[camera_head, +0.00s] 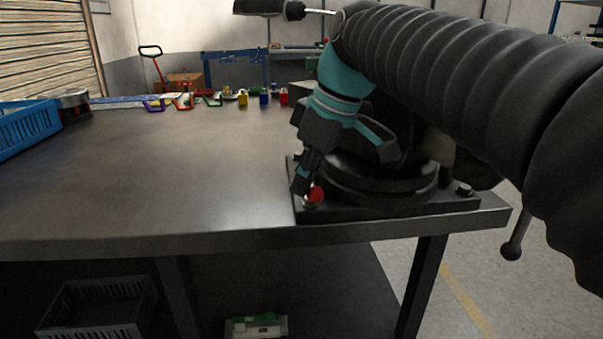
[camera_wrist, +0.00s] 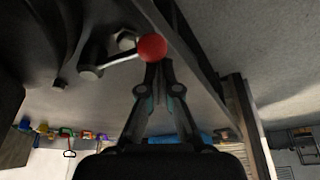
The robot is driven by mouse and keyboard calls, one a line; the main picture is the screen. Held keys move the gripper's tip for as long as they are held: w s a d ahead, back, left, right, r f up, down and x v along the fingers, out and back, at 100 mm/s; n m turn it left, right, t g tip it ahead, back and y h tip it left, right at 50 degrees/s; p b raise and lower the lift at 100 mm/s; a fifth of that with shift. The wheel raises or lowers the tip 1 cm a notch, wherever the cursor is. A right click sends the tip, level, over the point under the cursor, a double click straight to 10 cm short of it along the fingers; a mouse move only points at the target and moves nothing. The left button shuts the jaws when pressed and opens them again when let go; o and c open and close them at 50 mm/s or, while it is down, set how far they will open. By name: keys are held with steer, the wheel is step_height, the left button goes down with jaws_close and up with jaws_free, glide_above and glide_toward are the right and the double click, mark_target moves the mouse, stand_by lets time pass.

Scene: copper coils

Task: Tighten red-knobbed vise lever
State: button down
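The vise (camera_head: 385,185) is dark and sits on a square base plate at the right front corner of the workbench. Its lever (camera_wrist: 118,58) is a short metal rod ending in a red knob (camera_wrist: 152,47); the knob also shows in the head view (camera_head: 316,195), low at the front left of the vise. My gripper (camera_wrist: 158,66) is right at the knob, pointing down in the head view (camera_head: 303,184). Its fingers converge and look shut, with the tips beside the knob. The knob overlaps the tips, so I cannot tell whether they touch it.
The grey workbench (camera_head: 150,185) is clear to the left of the vise. Several small coloured clamps and blocks line its far edge, and a blue crate (camera_head: 25,128) stands at the far left. Another handle with a ball end (camera_head: 512,248) hangs at the right.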

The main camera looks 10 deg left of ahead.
steer(key=shift+d, duration=0.45)
stand_by(0.3)
step_height(320, 180, up, 10)
steer(key=p, duration=0.1)
steer(key=shift+a+p, duration=0.4)
stand_by(0.5)
steer(key=s+d+f+m+t+h, duration=0.1)
steer(key=s+d+f+m, duration=0.3)
steer(key=d+f, duration=0.3)
steer(key=s+d+f+m+t+h, duration=0.1)
steer(key=s+d+f+m, duration=0.4)
steer(key=f, duration=0.6)
steer(key=s+d+f+m+t+h, duration=0.1)
steer(key=s+d+f+m, duration=0.3)
steer(key=d+f, duration=0.5)
steer(key=shift+s+d+f+m+t+h, duration=0.15)
steer(key=shift+s+f+m+t+h, duration=0.2)
steer(key=shift+m+t, duration=0.3)
steer(key=shift+r, duration=0.1)
